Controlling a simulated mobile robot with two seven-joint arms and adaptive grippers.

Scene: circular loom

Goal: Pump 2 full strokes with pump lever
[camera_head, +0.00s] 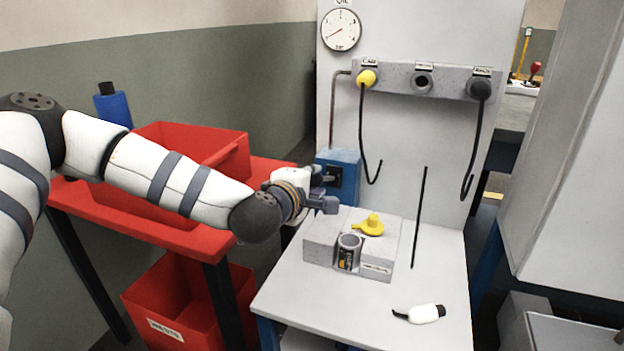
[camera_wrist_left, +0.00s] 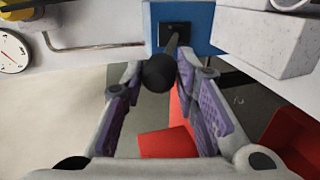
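The pump lever shows in the left wrist view as a dark rod with a black ball knob (camera_wrist_left: 160,73). It comes out of a black slot plate on the blue pump box (camera_wrist_left: 205,18). In the head view the blue pump box (camera_head: 340,172) stands at the back left of the white bench, and my gripper covers much of the lever. My left gripper (camera_head: 328,192) is at the box. In its wrist view the purple-padded fingers (camera_wrist_left: 160,88) are spread, with the knob between them near the right finger; I cannot tell if they touch. My right gripper is not in view.
A round gauge (camera_head: 341,30) hangs on the panel above. A grey block (camera_head: 318,237) with a yellow knob (camera_head: 370,224) sits right beside the gripper. A white bottle-like part (camera_head: 424,314) lies on the bench (camera_head: 350,305). Red bins (camera_head: 215,140) stand left, below my arm.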

